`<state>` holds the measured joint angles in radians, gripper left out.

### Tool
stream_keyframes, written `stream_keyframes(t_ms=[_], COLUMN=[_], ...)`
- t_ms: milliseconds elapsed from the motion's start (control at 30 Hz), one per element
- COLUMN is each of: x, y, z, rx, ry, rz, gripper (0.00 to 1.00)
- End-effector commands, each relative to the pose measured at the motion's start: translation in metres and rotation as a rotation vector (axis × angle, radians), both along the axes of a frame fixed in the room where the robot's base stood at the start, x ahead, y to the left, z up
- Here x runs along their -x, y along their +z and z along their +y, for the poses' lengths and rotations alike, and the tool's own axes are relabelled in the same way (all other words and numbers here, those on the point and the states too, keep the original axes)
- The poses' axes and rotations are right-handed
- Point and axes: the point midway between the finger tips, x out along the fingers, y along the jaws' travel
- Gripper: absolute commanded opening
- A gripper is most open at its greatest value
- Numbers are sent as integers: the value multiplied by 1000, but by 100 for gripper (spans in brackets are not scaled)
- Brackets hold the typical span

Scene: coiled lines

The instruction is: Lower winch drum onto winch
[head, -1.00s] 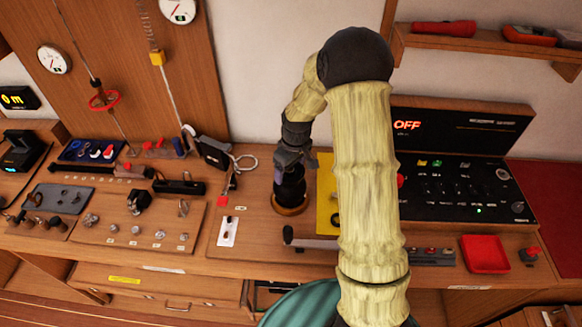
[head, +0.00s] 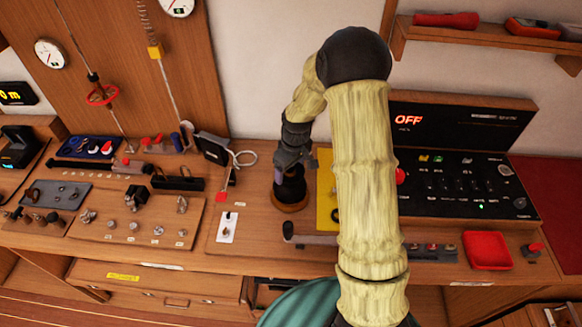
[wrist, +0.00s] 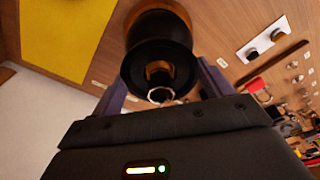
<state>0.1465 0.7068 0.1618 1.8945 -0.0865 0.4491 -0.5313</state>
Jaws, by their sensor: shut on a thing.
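The winch drum (wrist: 140,55) is a dark, flanged cylinder with a bronze-coloured centre. It also shows, upright, in the head view (head: 290,186). My gripper (head: 293,165) is shut on it from above, with one finger on each side in the wrist view (wrist: 160,80). The winch (head: 290,203) shows as a round bronze-brown base on the bench, directly below the drum. Its bronze rim also shows beyond the drum in the wrist view (wrist: 183,12). The drum hides most of the winch, and I cannot tell whether any gap is left between them.
A yellow panel (head: 326,205) and a black console reading OFF (head: 460,165) stand right of the winch. A white switch plate (head: 228,227) and a black box with a ring (head: 213,150) lie left. A dark-ended bar (head: 310,240) lies in front. My arm covers the bench right of the winch.

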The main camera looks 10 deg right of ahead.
Motion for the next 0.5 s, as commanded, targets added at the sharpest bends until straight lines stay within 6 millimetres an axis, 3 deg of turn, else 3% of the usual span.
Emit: stream_keyframes(t_ms=[500], x=[0], y=[-12], z=[0], rx=[0], ry=[0], rz=[-1], gripper=[46])
